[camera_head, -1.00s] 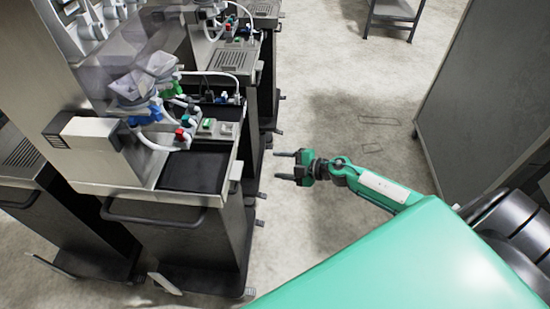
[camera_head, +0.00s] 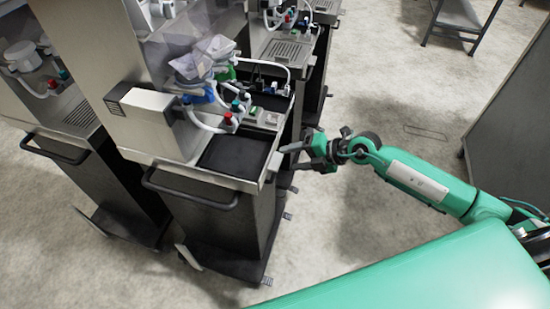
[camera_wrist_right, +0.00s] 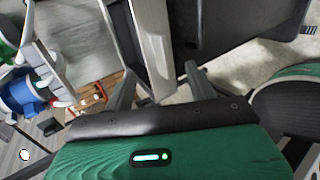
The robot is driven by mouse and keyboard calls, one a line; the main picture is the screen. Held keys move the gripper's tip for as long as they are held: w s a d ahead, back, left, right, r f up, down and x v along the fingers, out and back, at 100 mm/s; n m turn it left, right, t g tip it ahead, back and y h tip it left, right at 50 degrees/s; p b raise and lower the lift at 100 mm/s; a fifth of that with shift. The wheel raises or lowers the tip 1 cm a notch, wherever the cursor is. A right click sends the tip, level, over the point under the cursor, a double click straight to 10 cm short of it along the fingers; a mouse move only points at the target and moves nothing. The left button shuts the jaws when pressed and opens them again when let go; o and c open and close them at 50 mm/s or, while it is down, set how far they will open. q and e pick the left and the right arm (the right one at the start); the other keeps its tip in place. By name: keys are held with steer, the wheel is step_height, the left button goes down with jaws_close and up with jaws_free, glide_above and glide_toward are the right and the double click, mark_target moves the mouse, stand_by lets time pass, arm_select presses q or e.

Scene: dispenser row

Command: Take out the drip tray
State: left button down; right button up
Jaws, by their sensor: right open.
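The drip tray is the dark, flat, rectangular tray (camera_head: 235,155) at the front of the nearest dispenser's top, below the taps. It lies level in its place. My right gripper (camera_head: 284,157) is open at the right side of that dispenser, near the tray's right edge, with its fingers pointing left. In the right wrist view the open fingers (camera_wrist_right: 158,90) stand on either side of a grey metal edge of the cart (camera_wrist_right: 152,40). I cannot tell whether they touch it. The tray cannot be made out clearly there. My left gripper is not in view.
The nearest dispenser (camera_head: 215,225) has a front handle bar (camera_head: 190,195), taps and white hoses above the tray. More dispensers stand to the left (camera_head: 70,130) and behind. Open floor (camera_head: 390,120) lies to the right, with a large grey panel (camera_head: 510,130) at the far right.

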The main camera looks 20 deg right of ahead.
mark_target(277, 161)
steer(key=p+x, duration=0.1)
steer(key=x, duration=0.6)
steer(key=shift+w+a+f, duration=0.15)
steer(key=shift+a+f, duration=0.05)
steer(key=shift+f, duration=0.05)
steer(key=c, duration=1.1)
steer(key=shift+p, duration=0.3)
steer(key=shift+p, duration=0.3)
steer(key=shift+a, duration=0.1)
